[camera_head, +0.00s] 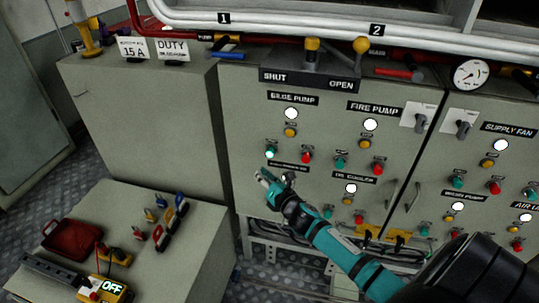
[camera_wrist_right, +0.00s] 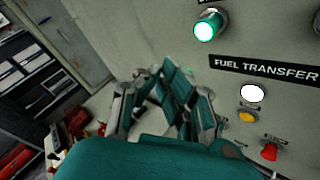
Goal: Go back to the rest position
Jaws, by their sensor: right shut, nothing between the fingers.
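My right gripper (camera_head: 264,177) is shut and empty in the head view, its arm reaching in from the lower right. Its fingers also show in the right wrist view (camera_wrist_right: 165,82), close together. It is in front of the grey control cabinet (camera_head: 232,130), just below the bilge pump's green button (camera_head: 270,154). A lit green button (camera_wrist_right: 208,27) shows above the fuel transfer label (camera_wrist_right: 265,69) in the wrist view. I cannot tell whether the fingertips touch the panel. My left gripper is not in view.
A lower bench (camera_head: 180,262) at the left holds a red case (camera_head: 72,238), small tools and a yellow meter (camera_head: 104,289) reading OFF. Valve levers (camera_head: 311,50), pipes and a gauge (camera_head: 471,74) run along the cabinet top. Patterned metal floor shows at the left.

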